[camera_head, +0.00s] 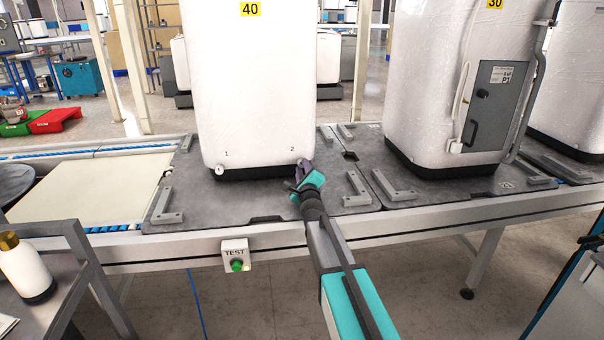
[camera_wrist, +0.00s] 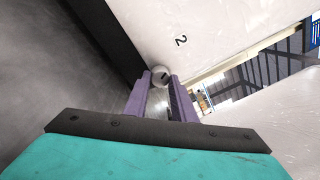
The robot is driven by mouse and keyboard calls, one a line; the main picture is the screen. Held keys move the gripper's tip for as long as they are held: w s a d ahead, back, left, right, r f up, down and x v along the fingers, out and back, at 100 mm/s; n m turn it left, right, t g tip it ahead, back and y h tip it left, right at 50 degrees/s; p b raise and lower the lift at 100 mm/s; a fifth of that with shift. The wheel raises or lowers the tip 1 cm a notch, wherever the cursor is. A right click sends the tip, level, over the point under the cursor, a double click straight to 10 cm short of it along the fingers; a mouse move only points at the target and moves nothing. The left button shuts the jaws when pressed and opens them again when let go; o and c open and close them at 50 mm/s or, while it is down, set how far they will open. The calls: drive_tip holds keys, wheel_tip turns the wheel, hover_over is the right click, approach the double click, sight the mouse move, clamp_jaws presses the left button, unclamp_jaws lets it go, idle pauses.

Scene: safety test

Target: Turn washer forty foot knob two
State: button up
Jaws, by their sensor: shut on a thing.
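The white washer (camera_head: 243,90) with the yellow label 40 stands upright on a grey plate on the conveyor. Two foot knobs sit at its lower front edge. Knob one (camera_head: 219,171) is at the left, under the printed 1. Knob two (camera_head: 300,163) is at the right, under the printed 2, and is partly covered by my gripper (camera_head: 303,172). In the wrist view, knob two (camera_wrist: 160,77) is a round light knob with a dark slot, between the tips of my purple fingers (camera_wrist: 159,86). The fingers are shut on it.
A second white washer (camera_head: 440,80), labelled 30, stands to the right with a grey panel. Grey corner brackets (camera_head: 357,188) stick up from the plate. A TEST box (camera_head: 236,255) with a green button hangs on the conveyor's front rail. A bottle (camera_head: 24,268) stands at the left.

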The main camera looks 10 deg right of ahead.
drive_tip(key=n+b, duration=0.4)
drive_tip(key=n, duration=0.2)
drive_tip(key=shift+d+n+y+b, duration=0.1)
drive_tip(key=shift+n+y+b, duration=0.2)
drive_tip(key=shift+n, duration=0.1)
drive_tip(key=shift+n+b, duration=1.05)
drive_tip(key=shift+n, duration=0.15)
drive_tip(key=shift+r+n+t+b, duration=0.2)
drive_tip(key=shift+n+t+b, duration=0.1)
drive_tip(key=shift+n+b, duration=0.55)
drive_tip(key=shift+r+n, duration=0.1)
drive_tip(key=shift+n, duration=0.15)
drive_tip(key=o, duration=1.1)
drive_tip(key=shift+r, duration=0.1)
drive_tip(key=shift+c, duration=0.2)
drive_tip(key=shift+f, duration=0.2)
